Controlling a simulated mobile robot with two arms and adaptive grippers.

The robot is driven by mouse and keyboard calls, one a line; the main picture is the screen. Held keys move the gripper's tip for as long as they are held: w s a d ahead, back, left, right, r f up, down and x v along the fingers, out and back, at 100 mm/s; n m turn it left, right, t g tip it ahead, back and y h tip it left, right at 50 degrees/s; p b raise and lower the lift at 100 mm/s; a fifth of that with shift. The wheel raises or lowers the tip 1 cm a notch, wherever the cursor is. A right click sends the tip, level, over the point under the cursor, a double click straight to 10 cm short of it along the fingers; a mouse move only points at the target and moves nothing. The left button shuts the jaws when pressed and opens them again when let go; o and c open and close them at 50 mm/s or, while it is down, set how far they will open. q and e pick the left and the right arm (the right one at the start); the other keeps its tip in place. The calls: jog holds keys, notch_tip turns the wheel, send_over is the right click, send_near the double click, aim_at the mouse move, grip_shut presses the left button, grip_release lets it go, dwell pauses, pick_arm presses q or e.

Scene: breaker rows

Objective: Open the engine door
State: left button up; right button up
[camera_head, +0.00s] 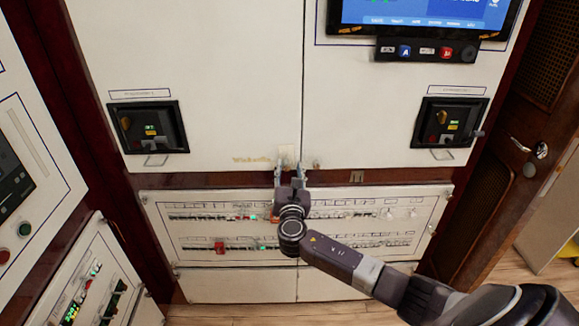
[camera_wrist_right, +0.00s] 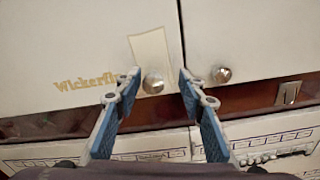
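Two white cabinet doors meet at a vertical seam: a left door (camera_head: 200,60) and a right door (camera_head: 350,100). Both look closed, and I cannot read which is the engine door. In the wrist view, the left door's round metal knob (camera_wrist_right: 153,83) sits near the seam, under a pale strip (camera_wrist_right: 149,50). My right gripper (camera_head: 288,168) is open at the left door's lower corner. Its two blue-padded fingers (camera_wrist_right: 158,80) appear either side of that knob; contact is not clear. The right door's knob (camera_wrist_right: 221,74) is outside the fingers. My left gripper is out of view.
Below the doors is a breaker panel (camera_head: 350,237) with rows of switches, partly hidden by my right arm. Black-framed control units (camera_head: 148,128) are set in both doors. A screen (camera_head: 425,12) is above right. A wooden door with a handle (camera_head: 530,150) stands at right.

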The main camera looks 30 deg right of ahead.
jog(key=shift+w+d, duration=0.4)
jog(key=shift+w, duration=0.05)
jog(key=shift+c, duration=0.5)
